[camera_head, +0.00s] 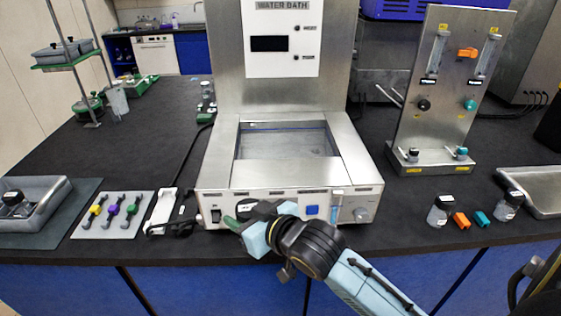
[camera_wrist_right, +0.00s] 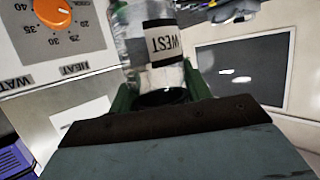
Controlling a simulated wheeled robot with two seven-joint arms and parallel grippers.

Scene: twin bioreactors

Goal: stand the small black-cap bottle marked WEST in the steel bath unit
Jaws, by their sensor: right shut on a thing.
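The steel bath unit (camera_head: 217,160), under a panel reading WATER BATH, has an open rectangular well in its top. My right gripper (camera_head: 243,221) is in front of the unit's front panel, near its left part and below the well. It is shut on the small bottle marked WEST (camera_wrist_right: 160,45), whose label is upside down in the right wrist view. Its black cap lies low between the green fingers in that view. In the head view the bottle is mostly hidden by the gripper.
Two small bottles (camera_head: 440,210) (camera_head: 508,205) and orange and teal clips stand at right, before a steel flow-meter panel (camera_head: 430,130). At left are a grey tray (camera_head: 50,203) with a black-capped item and a mat (camera_head: 85,228) with coloured clips.

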